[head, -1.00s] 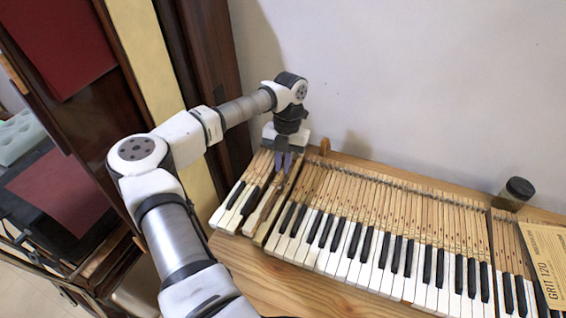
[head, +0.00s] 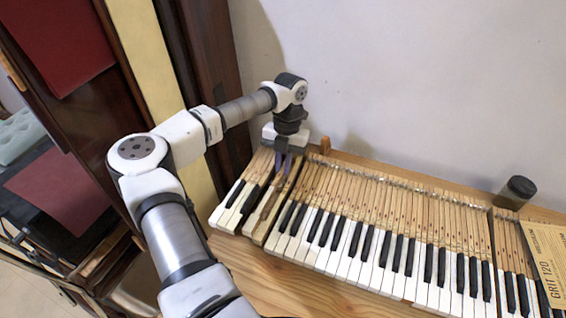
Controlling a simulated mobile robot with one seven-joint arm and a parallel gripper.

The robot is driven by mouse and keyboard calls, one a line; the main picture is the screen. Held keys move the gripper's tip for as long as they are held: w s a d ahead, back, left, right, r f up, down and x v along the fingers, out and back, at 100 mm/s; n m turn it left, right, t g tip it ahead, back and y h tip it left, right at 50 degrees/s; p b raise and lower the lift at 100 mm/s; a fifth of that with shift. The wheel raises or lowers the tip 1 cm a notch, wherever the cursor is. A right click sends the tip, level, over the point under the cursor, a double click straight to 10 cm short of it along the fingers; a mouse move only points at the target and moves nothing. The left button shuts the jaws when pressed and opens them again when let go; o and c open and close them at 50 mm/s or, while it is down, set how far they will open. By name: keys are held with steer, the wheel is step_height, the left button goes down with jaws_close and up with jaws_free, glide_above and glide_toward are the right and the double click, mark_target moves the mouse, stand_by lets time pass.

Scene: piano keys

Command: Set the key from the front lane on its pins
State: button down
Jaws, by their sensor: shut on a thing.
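My gripper (head: 283,163) points down over the left part of the keyboard, close to the wall. Its bluish fingers are shut on a wooden key (head: 280,200), a long narrow piece running forward from under them. The key lies along a brownish gap in the row (head: 264,208), between the left group of keys (head: 232,204) and the long row on the right (head: 345,225). The fingers and palm hide the key's back part. I cannot tell whether the key rests on its pins, which are not visible.
A dark jar (head: 516,192) stands behind the keys at the right. A tan sandpaper sheet marked GRIT 120 (head: 548,262) lies over the right end. A small wooden block (head: 325,145) stands up just right of my gripper. Bare wooden bench (head: 245,268) shows in front.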

steer(key=shift+f, duration=0.45)
stand_by(0.3)
steer(key=c, duration=1.8)
jaws_free()
steer(key=shift+r, duration=0.1)
steer(key=shift+s+p+v, duration=0.2)
steer(key=shift+p+v, duration=0.2)
steer(key=shift+v, duration=0.6)
steer(key=shift+a+r, duration=0.1)
steer(key=o, duration=0.5)
